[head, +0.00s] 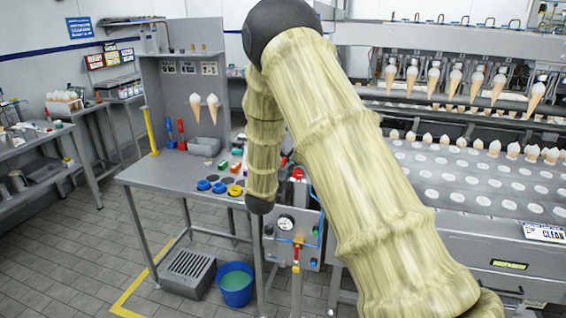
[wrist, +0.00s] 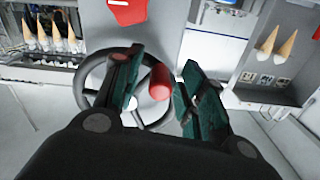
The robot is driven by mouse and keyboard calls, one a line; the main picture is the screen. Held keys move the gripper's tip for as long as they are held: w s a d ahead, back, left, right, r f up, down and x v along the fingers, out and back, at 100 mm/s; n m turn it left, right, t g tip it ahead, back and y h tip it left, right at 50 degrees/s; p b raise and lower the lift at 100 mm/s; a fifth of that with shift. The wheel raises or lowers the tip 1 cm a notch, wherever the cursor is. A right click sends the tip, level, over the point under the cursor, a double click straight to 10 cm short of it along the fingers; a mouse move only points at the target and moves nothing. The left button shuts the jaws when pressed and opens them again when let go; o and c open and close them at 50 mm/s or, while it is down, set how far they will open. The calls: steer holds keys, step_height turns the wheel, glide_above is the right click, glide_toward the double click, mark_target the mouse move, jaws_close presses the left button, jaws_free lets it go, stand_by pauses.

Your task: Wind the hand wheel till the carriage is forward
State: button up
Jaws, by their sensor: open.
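In the wrist view, the hand wheel (wrist: 88,101) is a dark ring with a pale hub, partly hidden behind my gripper's left finger. A red knob (wrist: 158,80) on the wheel's right side shows between my fingers. My gripper (wrist: 160,68) is open, with its dark green finger pads on either side of the knob. A gap shows at the knob's right; I cannot tell whether the left finger touches it. In the head view, my sleeved arm hides the wheel and my gripper. I cannot make out which part is the carriage.
A steel workbench (head: 150,178) with coloured parts stands left of my arm. A panel with a gauge (head: 285,223) is beside it. A blue bucket (head: 235,285) and a grated box (head: 188,272) are on the floor. The cone machine (head: 470,185) fills the right side.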

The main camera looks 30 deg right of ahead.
jaws_close()
steer(key=shift+d, duration=0.1)
stand_by(0.3)
steer(key=shift+w+r+m+b, duration=0.15)
steer(key=shift+m+b, duration=0.15)
steer(key=shift+b, duration=0.15)
steer(key=shift+a, duration=0.2)
